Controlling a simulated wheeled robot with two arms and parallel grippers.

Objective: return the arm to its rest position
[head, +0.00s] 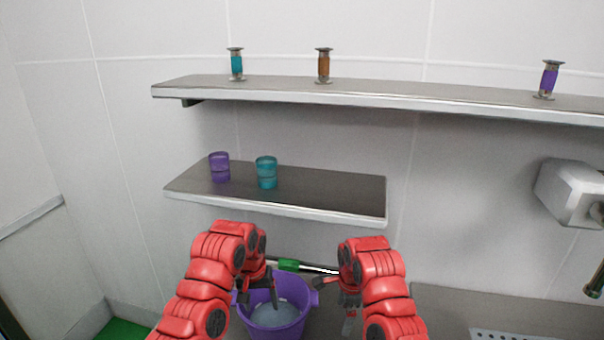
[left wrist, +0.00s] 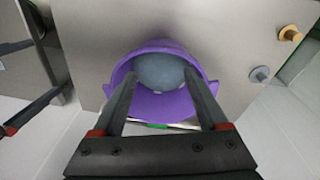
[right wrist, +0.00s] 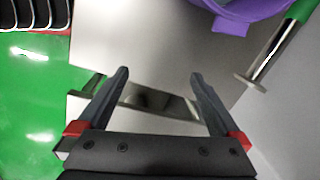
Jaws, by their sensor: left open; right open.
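My left gripper (head: 259,298) is open over a purple bucket (head: 262,317) with pale grey-blue contents. In the left wrist view, the two fingers (left wrist: 159,76) reach across the bucket (left wrist: 186,104), with nothing visibly clamped between them. My right gripper (head: 349,322) hangs just to the right of the bucket. In the right wrist view its fingers (right wrist: 160,74) are wide apart and empty, above the grey work surface (right wrist: 150,35). The lower part of the bucket is hidden in the head view.
A metal rod with a green part (head: 289,265) lies behind the bucket. A lower shelf (head: 320,197) holds a purple cup (head: 219,168) and a teal cup (head: 266,173). An upper shelf (head: 400,97) carries teal (head: 236,65), orange (head: 324,66) and purple (head: 548,79) spools. A grey dispenser (head: 570,192) is at right.

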